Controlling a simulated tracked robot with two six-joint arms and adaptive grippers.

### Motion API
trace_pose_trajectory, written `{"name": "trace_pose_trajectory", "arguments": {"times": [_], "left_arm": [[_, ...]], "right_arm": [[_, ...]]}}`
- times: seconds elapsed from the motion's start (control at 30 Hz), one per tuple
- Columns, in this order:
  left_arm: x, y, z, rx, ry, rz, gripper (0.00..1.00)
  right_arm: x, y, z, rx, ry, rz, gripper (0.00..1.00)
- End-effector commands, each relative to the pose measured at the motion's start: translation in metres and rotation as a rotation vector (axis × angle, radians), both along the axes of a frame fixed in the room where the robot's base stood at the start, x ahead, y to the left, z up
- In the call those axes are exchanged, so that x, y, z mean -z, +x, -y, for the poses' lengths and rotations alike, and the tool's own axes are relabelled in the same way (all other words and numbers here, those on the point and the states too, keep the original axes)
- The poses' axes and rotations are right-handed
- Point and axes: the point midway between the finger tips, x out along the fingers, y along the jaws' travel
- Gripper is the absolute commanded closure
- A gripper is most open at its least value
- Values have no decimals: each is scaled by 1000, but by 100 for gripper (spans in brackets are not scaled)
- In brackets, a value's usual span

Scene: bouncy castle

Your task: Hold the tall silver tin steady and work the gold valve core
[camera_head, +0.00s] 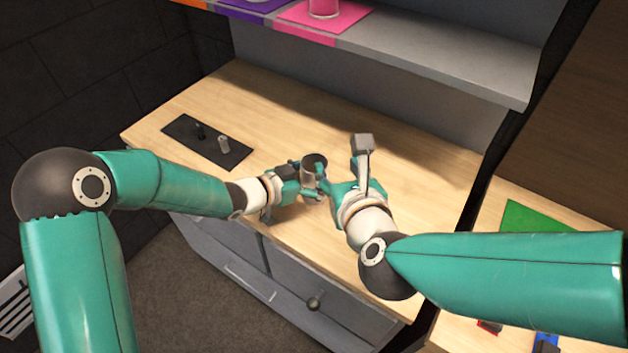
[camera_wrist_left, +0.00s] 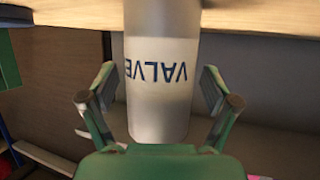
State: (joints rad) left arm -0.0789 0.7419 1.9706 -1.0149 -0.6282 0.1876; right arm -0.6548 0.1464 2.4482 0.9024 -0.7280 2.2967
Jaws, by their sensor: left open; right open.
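The tall silver tin (camera_head: 314,175) stands on the wooden worktop, with a dark top in the head view. In the left wrist view the tin (camera_wrist_left: 160,110) appears upside down, with the word VALVE in blue on it. My left gripper (camera_head: 308,182) is open around the tin; in the left wrist view its fingers (camera_wrist_left: 159,88) are on either side of it, with gaps showing. My right gripper (camera_head: 332,190) is open close to the right of the tin, partly hidden by its own wrist. I cannot make out the gold valve core.
A grey shelf (camera_head: 430,62) overhangs the back. The worktop to the right is clear.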

Motion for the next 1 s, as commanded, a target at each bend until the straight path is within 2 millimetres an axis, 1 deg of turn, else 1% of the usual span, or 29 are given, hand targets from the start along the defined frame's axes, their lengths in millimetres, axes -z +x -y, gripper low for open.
{"name": "trace_pose_trajectory", "arguments": {"times": [0.13,0.23,0.37,0.6,0.7,0.83,1.0], "left_arm": [[-1,-1,-2,-1,0,0,12],[-4,-6,-8,-1,0,0,12],[-12,-17,-23,-3,0,0,12],[-31,-44,-59,-5,0,3,12],[-36,-55,-71,-3,0,0,12],[-42,-64,-82,-3,0,0,12],[-45,-69,-87,-1,0,0,12]], "right_arm": [[0,0,0,0,0,0,48],[0,0,0,0,0,0,48],[0,0,0,0,0,0,48],[0,0,0,0,0,0,48],[0,0,0,0,0,0,48],[0,0,0,0,0,0,48],[0,0,0,0,0,0,48]]}}
